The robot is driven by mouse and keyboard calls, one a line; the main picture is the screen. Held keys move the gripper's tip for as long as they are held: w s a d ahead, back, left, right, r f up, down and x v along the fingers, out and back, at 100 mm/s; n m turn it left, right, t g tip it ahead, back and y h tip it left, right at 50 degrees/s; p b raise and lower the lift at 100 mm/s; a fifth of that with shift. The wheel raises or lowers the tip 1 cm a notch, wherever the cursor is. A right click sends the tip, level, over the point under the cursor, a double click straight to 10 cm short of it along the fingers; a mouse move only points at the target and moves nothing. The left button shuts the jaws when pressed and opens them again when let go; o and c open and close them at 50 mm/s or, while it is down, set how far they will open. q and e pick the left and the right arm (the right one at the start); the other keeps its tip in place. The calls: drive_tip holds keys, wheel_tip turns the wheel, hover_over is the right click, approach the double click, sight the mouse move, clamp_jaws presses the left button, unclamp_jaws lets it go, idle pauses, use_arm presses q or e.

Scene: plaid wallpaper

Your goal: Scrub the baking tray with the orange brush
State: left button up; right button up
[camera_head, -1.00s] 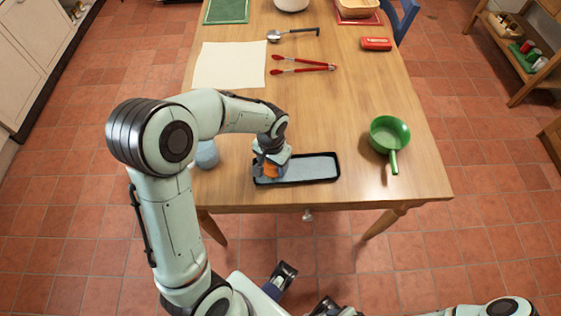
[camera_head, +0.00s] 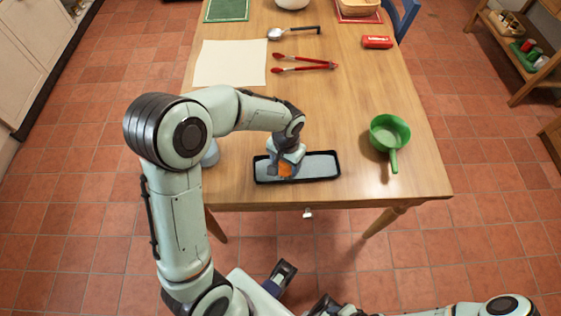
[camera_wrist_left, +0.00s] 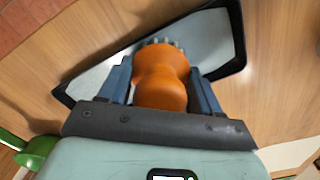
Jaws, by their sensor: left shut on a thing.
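The baking tray (camera_head: 318,166) is black-rimmed with a light grey inside and lies flat near the front edge of the table. It also shows in the left wrist view (camera_wrist_left: 212,38). My left gripper (camera_head: 284,168) is over the left-centre part of the tray. It is shut on the orange brush (camera_wrist_left: 160,80), whose bristles point down at the tray's inside; whether they touch it is hard to tell. The brush (camera_head: 285,170) is partly hidden by the fingers in the head view.
A green pan (camera_head: 389,131) stands right of the tray. A blue-grey round object (camera_head: 211,154) is partly hidden behind my left arm. The table's middle (camera_head: 330,105) is clear.

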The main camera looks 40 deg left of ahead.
use_arm(q)
drive_tip(key=shift+w+d+f+p, duration=0.1)
drive_tip(key=shift+w+d+p, duration=0.4)
drive_tip(key=shift+w+d, duration=2.2)
drive_tip(key=shift+w+d+f+p, duration=0.1)
drive_tip(key=shift+w+d+p, duration=0.45)
drive_tip(key=shift+w+d, duration=0.85)
drive_tip(key=shift+s+a+b, duration=0.25)
drive_tip(key=shift+s+a, duration=0.4)
drive_tip(key=shift+a, duration=0.3)
drive_tip(key=shift+s+a+b, duration=0.2)
drive_tip(key=shift+s+a, duration=0.4)
drive_tip(key=shift+a, duration=0.3)
drive_tip(key=shift+s+a+b, duration=0.55)
drive_tip(key=shift+s+a, duration=1.4)
drive_tip(key=shift+a, duration=0.1)
drive_tip(key=shift+s+a, duration=0.9)
drive_tip(key=shift+s+a+b, duration=0.25)
drive_tip(key=shift+s+a, duration=0.35)
drive_tip(key=shift+s, duration=0.2)
drive_tip(key=shift+s+a+b, duration=0.2)
drive_tip(key=shift+s+a, duration=0.4)
drive_tip(key=shift+s, duration=0.15)
